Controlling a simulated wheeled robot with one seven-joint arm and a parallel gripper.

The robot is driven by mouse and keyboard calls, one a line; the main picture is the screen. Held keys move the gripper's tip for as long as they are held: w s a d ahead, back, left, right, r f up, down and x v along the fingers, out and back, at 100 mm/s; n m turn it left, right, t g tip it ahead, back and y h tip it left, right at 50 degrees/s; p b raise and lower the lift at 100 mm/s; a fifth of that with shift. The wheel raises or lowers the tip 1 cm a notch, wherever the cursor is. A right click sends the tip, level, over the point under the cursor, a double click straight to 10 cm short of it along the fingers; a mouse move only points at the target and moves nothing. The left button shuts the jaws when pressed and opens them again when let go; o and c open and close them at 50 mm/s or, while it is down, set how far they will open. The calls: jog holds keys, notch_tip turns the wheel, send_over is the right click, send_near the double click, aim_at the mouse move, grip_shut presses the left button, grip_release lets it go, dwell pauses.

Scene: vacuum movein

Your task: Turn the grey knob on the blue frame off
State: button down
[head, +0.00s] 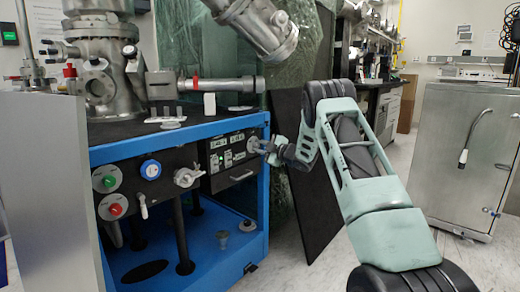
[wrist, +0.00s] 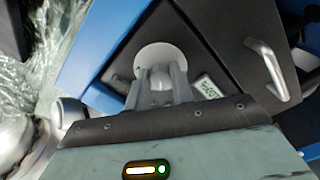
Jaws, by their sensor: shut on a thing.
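The blue frame (head: 240,124) stands at the left in the head view, with dark panels set into it. At the right end of its front is a grey knob (head: 253,143) on a dark panel, partly covered by my gripper (head: 264,148). In the wrist view the knob's round pale base (wrist: 160,54) shows beyond the fingertips. My gripper (wrist: 161,82) is shut on the knob, with one finger on each side. The exact angle of the knob is hard to tell behind the fingers.
A metal handle (wrist: 268,70) is near the gripper. A steel cabinet (head: 465,150) stands at the right.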

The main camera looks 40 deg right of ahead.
jog(key=shift+f, duration=0.1)
jog(key=c, duration=1.2)
grip_release()
jog(key=shift+s, duration=0.1)
jog(key=s+d+p, duration=0.1)
jog(key=s+p, duration=0.3)
jog(key=s, duration=1.3)
jog(key=shift+d+p, duration=0.3)
jog(key=shift+d, duration=0.05)
jog(key=shift+s, duration=0.1)
